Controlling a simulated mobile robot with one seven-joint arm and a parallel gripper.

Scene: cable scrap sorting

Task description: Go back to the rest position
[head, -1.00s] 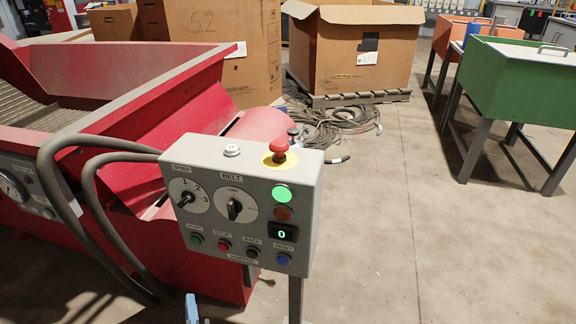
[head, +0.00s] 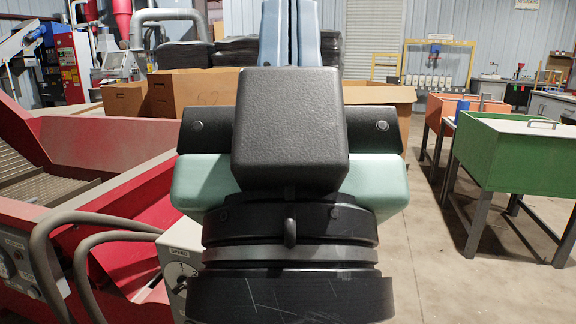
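My gripper (head: 290,32) is raised in front of the camera, its blue fingers pointing up at the top edge of the picture. The fingers stand close side by side. Its dark body hides much of their lower part, and I cannot tell whether they meet. I see nothing held between them. The grey control box (head: 176,262) is mostly hidden behind my wrist; only its left edge with part of the speed dial shows.
The red machine (head: 120,180) with its hoses fills the left. A green bin (head: 515,155) and an orange bin (head: 440,107) on legs stand at the right. Cardboard boxes (head: 380,95) are behind my gripper. Floor (head: 430,260) is clear between the box and the green bin.

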